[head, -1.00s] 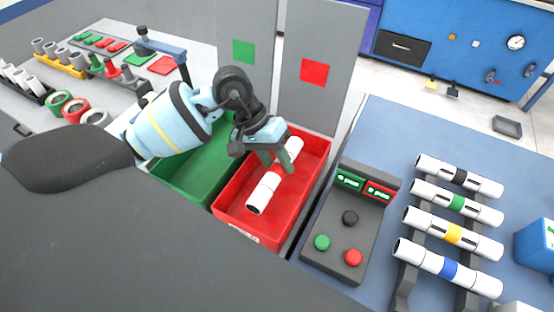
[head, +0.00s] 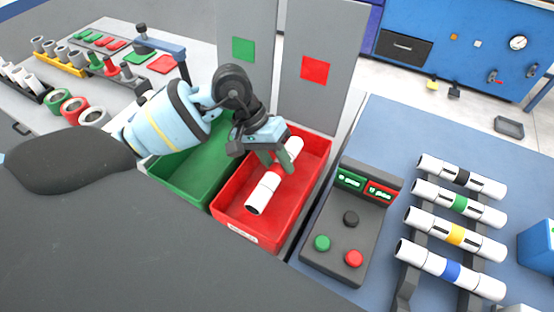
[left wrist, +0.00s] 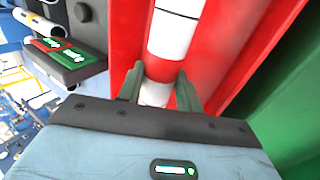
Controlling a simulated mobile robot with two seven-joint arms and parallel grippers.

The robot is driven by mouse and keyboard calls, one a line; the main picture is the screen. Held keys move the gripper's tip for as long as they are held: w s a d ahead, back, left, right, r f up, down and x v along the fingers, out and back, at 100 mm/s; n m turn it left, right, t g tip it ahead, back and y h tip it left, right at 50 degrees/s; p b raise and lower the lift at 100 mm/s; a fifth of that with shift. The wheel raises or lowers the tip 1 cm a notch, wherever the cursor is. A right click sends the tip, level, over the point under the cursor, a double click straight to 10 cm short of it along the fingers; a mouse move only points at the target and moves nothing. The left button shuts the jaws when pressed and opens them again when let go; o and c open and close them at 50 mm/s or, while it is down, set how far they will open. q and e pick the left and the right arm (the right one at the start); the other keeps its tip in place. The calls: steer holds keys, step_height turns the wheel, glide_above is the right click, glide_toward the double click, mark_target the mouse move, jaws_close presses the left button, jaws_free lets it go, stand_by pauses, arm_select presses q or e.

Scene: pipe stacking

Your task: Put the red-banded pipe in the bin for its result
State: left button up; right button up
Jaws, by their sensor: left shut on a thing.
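The white pipe (head: 266,191) is inside the outline of the red bin (head: 316,185), tilted along the bin's length. My left gripper (head: 280,160) is shut on it near its middle, pointing down from above. In the left wrist view the pipe (left wrist: 172,38) runs up between the two fingers, and its red band (left wrist: 163,70) shows close to the fingertips. Red bin walls lie on both sides there. I cannot tell whether the pipe touches the bin floor. My right gripper is not in view.
A green bin (head: 183,180) stands directly left of the red one. A control box (head: 345,225) with buttons and green and red displays is to the right. A rack (head: 412,262) holds several banded pipes. Grey panels (head: 318,105) stand behind the bins.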

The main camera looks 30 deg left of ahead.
arm_select(q)
steer(key=o, duration=1.2)
steer(key=shift+b+v, duration=0.4)
steer(key=shift+v, duration=3.55)
